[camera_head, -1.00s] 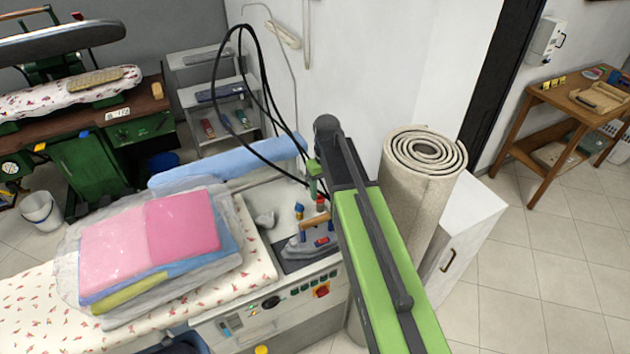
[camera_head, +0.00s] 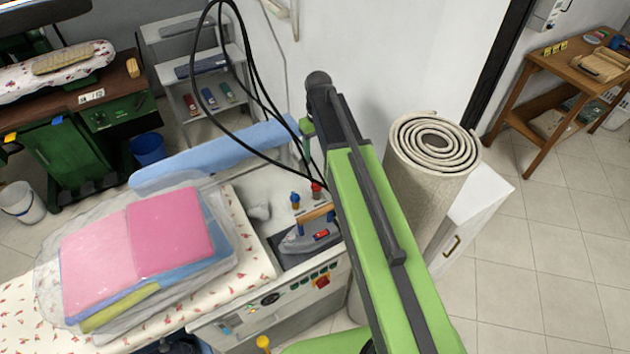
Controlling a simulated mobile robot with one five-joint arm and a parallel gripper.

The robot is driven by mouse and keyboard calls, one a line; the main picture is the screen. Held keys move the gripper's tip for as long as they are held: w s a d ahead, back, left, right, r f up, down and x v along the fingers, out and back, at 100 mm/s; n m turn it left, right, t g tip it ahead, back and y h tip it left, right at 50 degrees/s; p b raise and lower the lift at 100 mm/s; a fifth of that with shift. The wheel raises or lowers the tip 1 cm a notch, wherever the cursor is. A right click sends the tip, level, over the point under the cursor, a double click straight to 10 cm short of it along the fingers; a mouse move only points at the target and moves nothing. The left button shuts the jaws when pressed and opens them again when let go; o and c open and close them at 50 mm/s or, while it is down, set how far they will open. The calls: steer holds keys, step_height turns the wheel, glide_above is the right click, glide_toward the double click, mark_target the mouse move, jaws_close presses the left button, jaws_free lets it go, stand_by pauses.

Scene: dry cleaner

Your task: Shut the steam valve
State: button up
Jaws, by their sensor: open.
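Two small valve-like fittings stand at the back of the ironing table (camera_head: 215,333), one with a blue top (camera_head: 295,197) and one with a red top (camera_head: 316,187). A round yellow knob (camera_head: 263,342) shows low at the table's front. I cannot tell which of these is the steam valve, or whether it is open. My green and dark grey arm reaches up from the bottom, just right of the red-topped fitting. A small green piece shows left of its far end, above the fittings. My gripper is not visible; the arm seems to hide it.
An iron (camera_head: 308,238) rests on the table near the fittings. Folded pink cloths (camera_head: 165,233) lie to its left. Black hoses (camera_head: 250,60) arch above the table. A rolled carpet (camera_head: 415,195) and a white cabinet (camera_head: 480,205) stand right of my arm.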

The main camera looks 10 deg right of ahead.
mark_target(317, 183)
steer(key=f+b, duration=0.7)
steer(key=f, duration=0.1)
steer(key=f+b, duration=0.8)
steer(key=shift+a+f, duration=0.2)
steer(key=shift+f, duration=0.05)
steer(key=shift+r, duration=0.1)
jaws_close()
